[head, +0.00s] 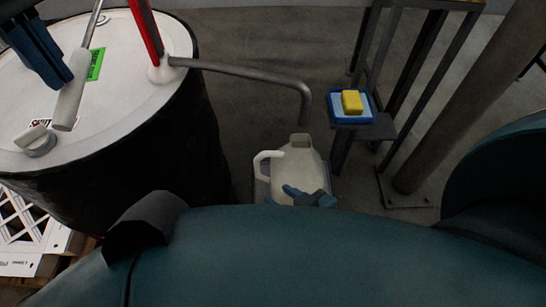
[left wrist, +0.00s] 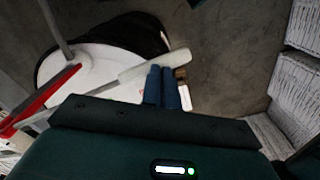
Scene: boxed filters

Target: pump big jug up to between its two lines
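The big jug (head: 306,158) is whitish with a side handle and stands upright on the floor. Its fill lines and liquid level cannot be made out. The pump's red body (head: 147,30) rises from the white-topped drum (head: 125,105), and its grey spout (head: 245,74) bends down above the jug's mouth. The pump's lever has a white grip (head: 71,103), also in the left wrist view (left wrist: 135,74). My left gripper (head: 62,80) has its blue fingers together, tips at the grip, not visibly around it. My right gripper (head: 309,198) is partly hidden, at the jug's near side.
A yellow sponge (head: 352,102) lies in a blue tray (head: 340,119) on a metal stand right of the jug. A thick post (head: 465,95) stands further right. A white crate (head: 22,225) is at the lower left. Open floor (head: 265,40) lies behind the spout.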

